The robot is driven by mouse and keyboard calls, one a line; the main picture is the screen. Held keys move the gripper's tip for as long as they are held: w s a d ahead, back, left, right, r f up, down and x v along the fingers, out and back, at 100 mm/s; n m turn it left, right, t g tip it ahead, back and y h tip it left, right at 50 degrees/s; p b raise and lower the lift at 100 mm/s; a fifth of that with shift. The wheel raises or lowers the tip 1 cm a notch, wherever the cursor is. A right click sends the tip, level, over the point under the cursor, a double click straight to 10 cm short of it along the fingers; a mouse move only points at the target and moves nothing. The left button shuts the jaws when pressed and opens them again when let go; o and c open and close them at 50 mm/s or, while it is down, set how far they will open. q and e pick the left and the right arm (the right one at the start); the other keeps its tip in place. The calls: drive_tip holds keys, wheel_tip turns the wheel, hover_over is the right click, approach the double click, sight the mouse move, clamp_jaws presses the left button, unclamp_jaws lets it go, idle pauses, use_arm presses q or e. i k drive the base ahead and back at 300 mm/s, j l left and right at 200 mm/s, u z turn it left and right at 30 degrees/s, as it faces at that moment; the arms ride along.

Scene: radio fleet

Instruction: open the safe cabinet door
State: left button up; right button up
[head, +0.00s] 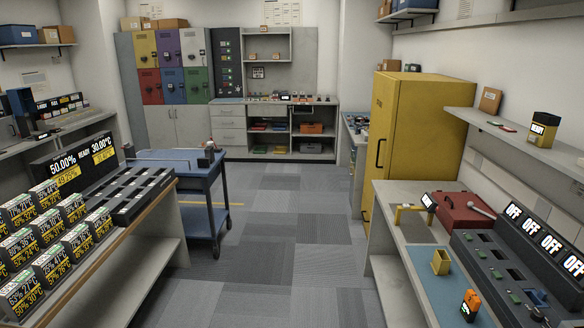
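A tall yellow cabinet (423,130) stands on the right side of the room, beyond the right-hand bench. It looks like the safe cabinet. Its narrow front face, seen at a steep angle, points left toward the aisle and carries a dark vertical handle (379,153). The door appears shut, with no visible gap. The lower part of the cabinet is partly hidden by the right-hand bench. Neither of my grippers is in view.
The carpeted aisle (290,235) in the middle is clear. A blue cart (190,175) stands left of it. A left bench holds a charging rack (125,190) and several battery packs. The right bench (400,235) holds a red case (462,212) and a dark charger panel (490,262).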

sight(386, 92)
drive_tip(key=i, duration=2.65)
drive_tip(key=i+j+z, duration=0.1)
drive_tip(key=i+z, duration=0.15)
drive_tip(key=i, duration=0.35)
drive_tip(key=i+j+z, duration=0.25)
drive_tip(key=i, duration=0.35)
drive_tip(key=i+j+z, duration=0.2)
drive_tip(key=i, duration=0.35)
drive_tip(key=i+j+z, duration=0.25)
drive_tip(key=i+j, duration=0.25)
